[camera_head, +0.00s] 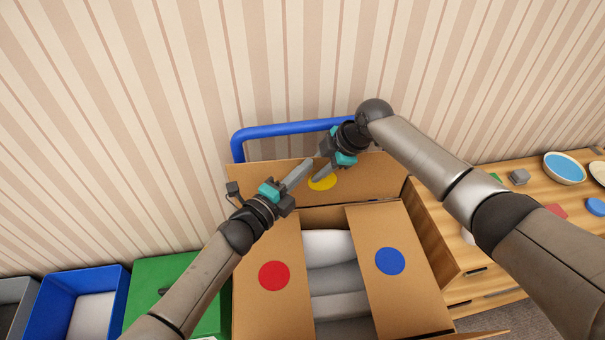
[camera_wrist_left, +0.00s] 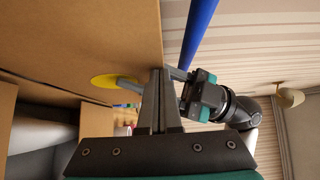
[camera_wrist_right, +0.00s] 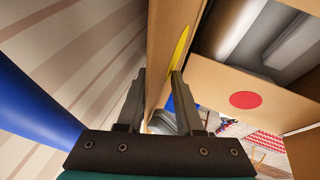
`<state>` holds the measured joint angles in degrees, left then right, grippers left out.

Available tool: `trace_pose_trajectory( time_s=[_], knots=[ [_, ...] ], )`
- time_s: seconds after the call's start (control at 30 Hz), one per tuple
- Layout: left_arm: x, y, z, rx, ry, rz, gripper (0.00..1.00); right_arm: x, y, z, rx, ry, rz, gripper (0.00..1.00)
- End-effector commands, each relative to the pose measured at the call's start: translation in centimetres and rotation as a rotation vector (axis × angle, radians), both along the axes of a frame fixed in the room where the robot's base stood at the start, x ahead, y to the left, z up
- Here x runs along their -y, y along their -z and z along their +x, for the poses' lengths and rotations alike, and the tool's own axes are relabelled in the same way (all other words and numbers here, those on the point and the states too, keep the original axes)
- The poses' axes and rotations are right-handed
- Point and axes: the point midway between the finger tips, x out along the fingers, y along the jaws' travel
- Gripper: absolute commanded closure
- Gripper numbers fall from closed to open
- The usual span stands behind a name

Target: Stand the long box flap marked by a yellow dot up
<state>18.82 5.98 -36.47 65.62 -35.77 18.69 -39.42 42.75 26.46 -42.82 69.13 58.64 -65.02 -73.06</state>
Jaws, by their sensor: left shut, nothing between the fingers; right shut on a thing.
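The long flap with the yellow dot (camera_head: 380,168) rises at the back of the cardboard box, roughly upright. Its yellow dot (camera_head: 322,182) is partly covered by my fingers. The flap fills the upper left of the left wrist view (camera_wrist_left: 90,35) and appears edge-on in the right wrist view (camera_wrist_right: 162,40). My right gripper (camera_wrist_right: 158,74) is shut on the flap's upper edge, one finger on each side, near the dot. My left gripper (camera_wrist_left: 157,72) is shut and empty beside the same edge. I cannot tell whether it touches the flap.
The flaps with a red dot (camera_head: 274,275) and a blue dot (camera_head: 390,261) lie inward over the box. Grey-white rolls (camera_head: 335,276) show between them. A blue rail (camera_head: 290,128) stands behind, near the wall. Bins (camera_head: 88,276) stand left; a wooden cabinet with dishes (camera_head: 564,168) stands right.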

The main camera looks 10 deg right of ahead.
Motion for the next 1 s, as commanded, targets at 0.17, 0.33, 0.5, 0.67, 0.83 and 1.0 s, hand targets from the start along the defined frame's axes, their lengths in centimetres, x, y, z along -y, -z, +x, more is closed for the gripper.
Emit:
trace_pose_trajectory(
  time_s=[0.17, 0.33, 0.5, 0.67, 0.83, 1.0],
  knots=[
    [-0.6, 0.0, 0.7, -0.007, -0.023, 0.003, 1.0, -0.4, 0.6, -0.7, -0.02, -0.016, -0.003, 1.0],
    [-0.7, 0.0, 0.8, -0.006, -0.026, 0.004, 1.0, -0.5, 0.6, -0.8, -0.023, -0.018, 0.0, 0.65],
    [-0.8, 0.0, 0.8, -0.006, -0.026, 0.006, 1.0, -0.4, 0.6, -0.8, -0.025, -0.018, 0.0, 0.65],
    [-0.8, 0.0, 0.8, -0.005, -0.026, 0.006, 1.0, -0.4, 0.6, -0.8, -0.024, -0.016, 0.0, 0.65],
    [-0.8, 0.0, 0.8, -0.006, -0.026, 0.007, 1.0, -0.1, 0.0, -0.9, -0.021, -0.015, 0.0, 0.65],
    [-0.8, 0.0, 0.8, -0.005, -0.026, 0.006, 1.0, 0.7, -1.8, -1.5, -0.017, -0.015, 0.0, 0.65]
  ],
)
